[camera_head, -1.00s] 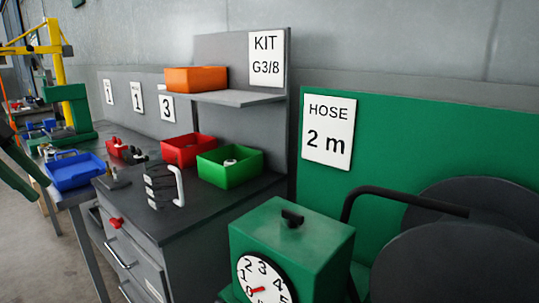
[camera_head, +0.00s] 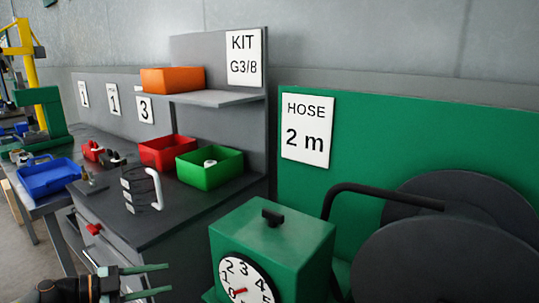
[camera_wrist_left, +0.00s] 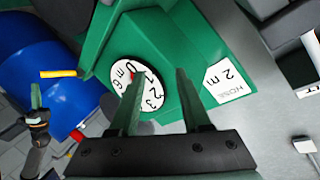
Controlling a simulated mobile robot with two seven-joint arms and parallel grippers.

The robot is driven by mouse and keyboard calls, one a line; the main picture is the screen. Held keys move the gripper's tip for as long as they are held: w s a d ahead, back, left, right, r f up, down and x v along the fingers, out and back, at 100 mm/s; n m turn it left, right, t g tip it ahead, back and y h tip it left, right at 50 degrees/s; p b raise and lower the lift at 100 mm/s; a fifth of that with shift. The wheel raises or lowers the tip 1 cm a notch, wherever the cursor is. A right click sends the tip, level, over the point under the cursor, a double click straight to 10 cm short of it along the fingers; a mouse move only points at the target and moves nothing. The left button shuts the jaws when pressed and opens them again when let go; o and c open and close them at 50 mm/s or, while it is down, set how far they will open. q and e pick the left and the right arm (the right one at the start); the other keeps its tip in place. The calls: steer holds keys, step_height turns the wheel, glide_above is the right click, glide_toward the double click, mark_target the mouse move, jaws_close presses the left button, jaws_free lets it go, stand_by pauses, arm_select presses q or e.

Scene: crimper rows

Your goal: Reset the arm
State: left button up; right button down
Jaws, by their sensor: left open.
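My left gripper (camera_head: 168,279) is at the bottom left of the head view, in front of the dark cabinet, its two green fingers apart with nothing between them. In the left wrist view its fingers (camera_wrist_left: 158,78) are spread and empty, with the green dial box (camera_wrist_left: 160,35) behind them. A dark arm part with a green tip (camera_wrist_left: 37,115) shows at the left of the wrist view. It looks like my right gripper, but its jaws are too small to read. The head view does not show my right gripper.
The green dial box (camera_head: 272,232) stands right of my left gripper, beside dark hose reels (camera_head: 440,262). The cabinet top (camera_head: 190,212) holds a red bin (camera_head: 168,151) and a green bin (camera_head: 210,170). A blue tray (camera_head: 48,178) is at left.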

arm_select(q)
steer(key=s+a+f+n+y, duration=0.4)
steer(key=s+a+f+y, duration=0.15)
steer(key=s+f, duration=0.75)
steer(key=s+a+f+n+y, duration=0.5)
steer(key=s+f+y, duration=0.2)
steer(key=s+f, duration=0.6)
steer(key=s+d+n+h, duration=0.2)
steer(key=d+n, duration=0.6)
steer(key=d, duration=1.1)
steer(key=shift+t, duration=0.6)
step_height(320, 180, up, 6)
steer(key=p, duration=0.6)
steer(key=shift+s+d+f, duration=0.1)
steer(key=shift+s+f, duration=0.05)
steer(key=shift+f, duration=0.1)
